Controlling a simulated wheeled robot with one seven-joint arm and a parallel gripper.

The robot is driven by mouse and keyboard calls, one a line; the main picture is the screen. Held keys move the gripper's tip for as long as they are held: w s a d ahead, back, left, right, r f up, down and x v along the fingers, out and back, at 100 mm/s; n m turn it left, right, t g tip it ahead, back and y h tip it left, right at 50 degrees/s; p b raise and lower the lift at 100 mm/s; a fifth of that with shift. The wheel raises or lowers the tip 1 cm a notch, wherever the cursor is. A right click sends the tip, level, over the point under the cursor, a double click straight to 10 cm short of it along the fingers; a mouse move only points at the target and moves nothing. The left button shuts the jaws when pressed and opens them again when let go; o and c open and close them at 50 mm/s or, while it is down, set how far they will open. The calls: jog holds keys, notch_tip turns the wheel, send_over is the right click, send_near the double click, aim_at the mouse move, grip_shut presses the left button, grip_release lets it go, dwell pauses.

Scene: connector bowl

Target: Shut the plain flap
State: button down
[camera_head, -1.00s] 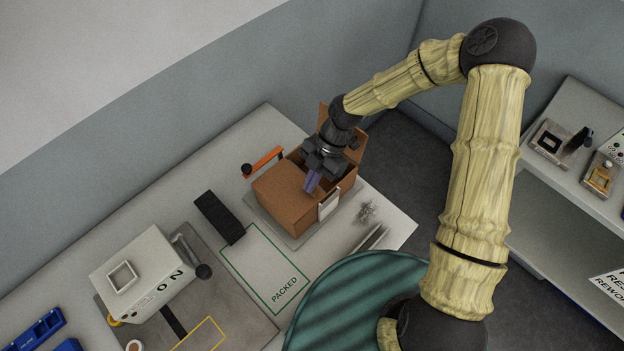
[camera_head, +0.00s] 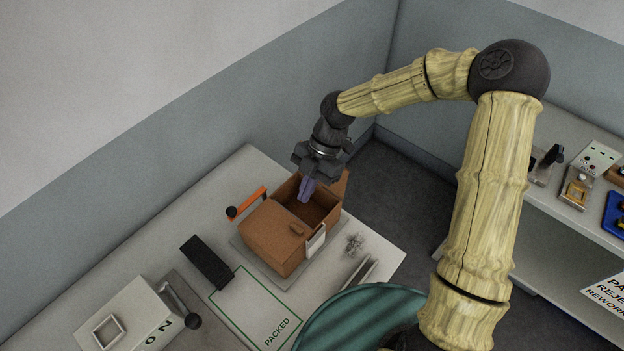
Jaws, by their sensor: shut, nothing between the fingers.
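The brown box (camera_head: 272,257) sits on a grey plate on the table. The other half is open and shows the dark interior (camera_head: 318,208). A plain flap (camera_head: 341,186) without a visible tab stands up at the box's far right end, partly seen beyond the opening. My gripper (camera_head: 304,197) points down with its purple fingers together and empty. The fingertips appear over the opening near its back-left side; their exact height is unclear.
An orange bar with a black knob (camera_head: 248,203) is beside the box's back left. A white piece (camera_head: 316,240) is on its front right side. A black block (camera_head: 206,262), a clear spiky object (camera_head: 354,243) and a green PACKED outline (camera_head: 254,306) are nearby.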

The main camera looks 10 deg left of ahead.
jog(key=shift+b+v, duration=0.3)
jog(key=shift+v, duration=1.5)
jog(key=shift+f, duration=0.15)
jog(key=s+d+m+t+h+b, duration=0.1)
jog(key=s+d+m+t, duration=0.2)
jog(key=d+m, duration=0.8)
jog(key=s+d+r+m+t+h+b, duration=0.1)
jog(key=d+m+t, duration=0.4)
jog(key=d+m, duration=0.7)
jog(key=s+m+h+b, duration=0.1)
jog(key=s+m, duration=0.1)
jog(key=m, duration=0.4)
jog(key=shift+s+r+m, duration=0.25)
jog(key=shift+m, duration=0.15)
